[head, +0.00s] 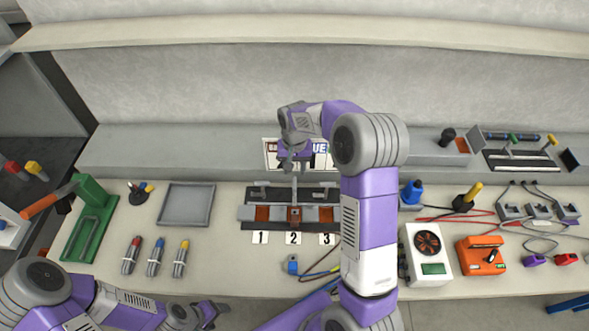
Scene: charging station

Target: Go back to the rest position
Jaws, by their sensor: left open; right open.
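My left arm lies low at the bottom left of the head view. Its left gripper (211,312) is in front of the bench's near edge, open and apparently empty. My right arm rises from the bottom middle and bends to the left at the top. Its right gripper (296,160) is open and points down above the back of the numbered slot board (333,196).
Batteries (155,257), a grey tray (186,205) and a green stand (92,220) are on the left. A white fan unit (426,256), an orange meter (480,256), cables and plugs are right of my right arm. A sign (274,151) stands behind the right gripper. A shelf runs above.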

